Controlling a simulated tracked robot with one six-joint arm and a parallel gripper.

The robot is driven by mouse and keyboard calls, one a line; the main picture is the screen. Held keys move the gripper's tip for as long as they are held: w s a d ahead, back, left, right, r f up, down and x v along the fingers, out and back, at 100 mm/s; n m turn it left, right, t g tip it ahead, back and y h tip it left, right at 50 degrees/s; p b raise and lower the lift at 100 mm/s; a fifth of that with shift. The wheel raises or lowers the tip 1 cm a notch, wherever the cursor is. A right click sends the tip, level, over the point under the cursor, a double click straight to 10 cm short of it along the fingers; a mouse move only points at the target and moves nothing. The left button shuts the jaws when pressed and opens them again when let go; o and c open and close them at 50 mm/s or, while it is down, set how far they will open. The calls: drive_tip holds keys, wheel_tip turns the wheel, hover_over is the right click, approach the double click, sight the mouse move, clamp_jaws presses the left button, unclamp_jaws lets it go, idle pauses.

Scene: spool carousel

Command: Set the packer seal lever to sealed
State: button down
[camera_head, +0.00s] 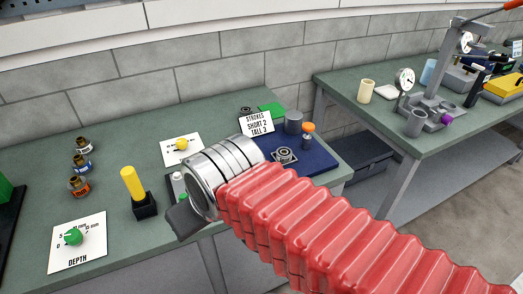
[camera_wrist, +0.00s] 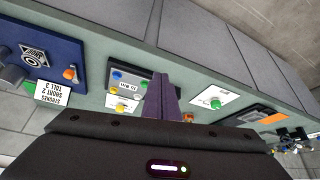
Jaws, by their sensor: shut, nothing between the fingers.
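No lever marked packer seal can be read in either view. A yellow knob (camera_head: 181,143) sits on a white card (camera_head: 168,156) behind my arm; in the wrist view a yellow knob (camera_wrist: 121,107) is left of my fingers. A green knob (camera_head: 73,237) sits on the card marked DEPTH (camera_head: 79,262); a green knob (camera_wrist: 215,103) is right of my fingers in the wrist view. My gripper (camera_wrist: 160,97) is shut and empty, in front of the bench top. In the head view my arm hides much of it.
A grey panel (camera_wrist: 139,77) with coloured knobs is by my fingers. A yellow cylinder (camera_head: 132,184) stands in a black holder, with several small spools (camera_head: 79,186) to its left. A blue mat (camera_head: 318,158) bears parts. A second bench (camera_head: 337,78) stands at right.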

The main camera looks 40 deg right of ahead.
drive_tip(key=shift+w, duration=0.1)
idle(0.3)
drive_tip(key=w+d+m+y, duration=0.1)
drive_tip(key=w+d, duration=0.2)
drive_tip(key=d, duration=0.3)
drive_tip(key=w+d+m+g, duration=0.1)
drive_tip(key=w+d, duration=0.1)
drive_tip(key=d, duration=0.4)
drive_tip(key=w+d+m+y, duration=0.1)
drive_tip(key=w+d, duration=0.2)
drive_tip(key=d, duration=0.3)
drive_tip(key=s+d+f+m+t+y, duration=0.1)
drive_tip(key=s+d+f+t, duration=0.1)
drive_tip(key=d, duration=1.6)
drive_tip(key=shift+f, duration=0.1)
drive_tip(key=x, duration=1)
drive_tip(key=shift+w+a, duration=0.15)
drive_tip(key=shift+a, duration=0.05)
drive_tip(key=shift+w+a, duration=0.25)
drive_tip(key=shift+a, duration=0.25)
drive_tip(key=shift+w+a, duration=0.25)
drive_tip(key=shift+a, duration=0.3)
drive_tip(key=shift+w+a, duration=0.3)
drive_tip(key=shift+a, duration=0.25)
